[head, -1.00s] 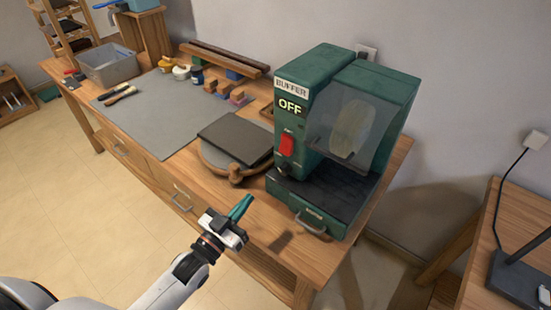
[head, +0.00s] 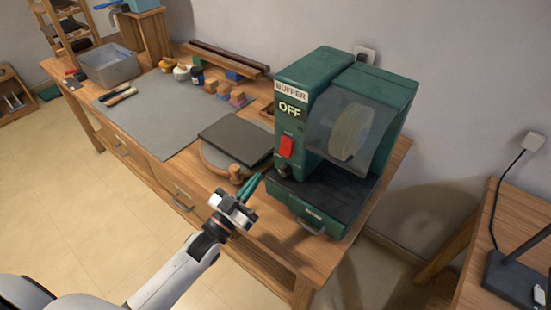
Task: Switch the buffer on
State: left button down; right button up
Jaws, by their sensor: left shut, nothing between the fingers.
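The green buffer (head: 310,78) stands at the right end of the wooden workbench. Its display reads OFF (head: 290,110). A red switch (head: 287,147) is on its front face, with a small dark knob (head: 283,171) below. A pale buffing wheel (head: 349,132) shows behind a clear shield. My left gripper (head: 254,182) has teal fingers, shut and empty, pointing up and right. Its tips are in front of the buffer's left front corner, below and left of the red switch. I cannot tell if they touch anything. My right gripper is not in view.
A dark square plate on a round turntable (head: 235,140) sits left of the buffer. A grey mat (head: 150,122), a grey bin (head: 108,65) and small blocks are farther left. A drawer handle (head: 311,228) juts from the buffer's base. A second table (head: 490,225) stands right.

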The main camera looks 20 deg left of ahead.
aim_at(285, 150)
pick_arm(q)
jog(key=x, duration=0.2)
jog(key=f+p+x, duration=0.1)
jog(key=x, duration=0.4)
jog(key=shift+w+d+f+p, duration=0.15)
jog(key=shift+w+f+p, duration=0.15)
jog(key=shift+w+p, duration=0.1)
jog(key=shift+w+d+f, duration=0.2)
jog(key=shift+w+f, duration=0.15)
jog(key=shift+w, duration=0.25)
